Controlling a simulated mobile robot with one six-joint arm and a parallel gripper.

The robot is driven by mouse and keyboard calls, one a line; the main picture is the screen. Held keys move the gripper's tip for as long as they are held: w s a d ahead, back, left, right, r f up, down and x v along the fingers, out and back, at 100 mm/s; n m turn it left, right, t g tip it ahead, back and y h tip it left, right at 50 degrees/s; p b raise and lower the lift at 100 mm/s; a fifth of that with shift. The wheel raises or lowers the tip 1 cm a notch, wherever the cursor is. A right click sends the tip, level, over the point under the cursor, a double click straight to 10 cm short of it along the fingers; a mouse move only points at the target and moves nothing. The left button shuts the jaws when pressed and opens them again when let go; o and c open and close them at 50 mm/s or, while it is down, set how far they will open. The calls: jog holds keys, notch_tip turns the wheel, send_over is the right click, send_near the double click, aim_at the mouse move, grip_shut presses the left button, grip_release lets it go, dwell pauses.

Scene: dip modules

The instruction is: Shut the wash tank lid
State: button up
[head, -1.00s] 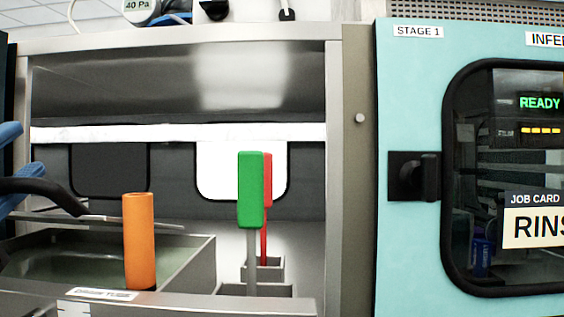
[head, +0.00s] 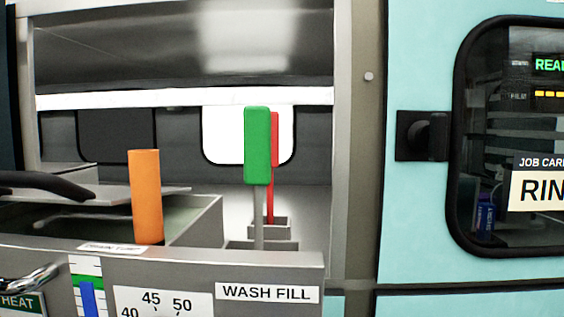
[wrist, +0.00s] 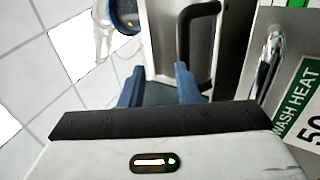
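The wash tank (head: 195,225) is a grey metal box at the lower left of the head view, its mouth partly uncovered. A flat grey lid (head: 130,193) with a curved black handle (head: 45,184) lies over its left rear part; its exact tilt is unclear. In the wrist view the black handle (wrist: 212,45) stands on a metal surface, just beyond and right of my gripper (wrist: 158,74). The two blue fingers are apart with nothing clearly between them. The right finger is close to the handle's near end; I cannot tell whether they touch. The head view does not show the fingers.
An orange upright handle (head: 146,195) stands at the tank's front right. Green (head: 257,145) and red (head: 273,150) handles stand right of it. A chrome handle (wrist: 270,62) is right of my gripper. A teal cabinet (head: 425,230) fills the right side.

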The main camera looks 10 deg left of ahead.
jog(key=s+f+b, duration=0.3)
jog(key=f+b, duration=0.3)
jog(key=f, duration=0.2)
jog(key=shift+f, duration=0.2)
dwell(0.5)
jog(key=shift+s+d, duration=0.1)
jog(key=shift+s, duration=0.05)
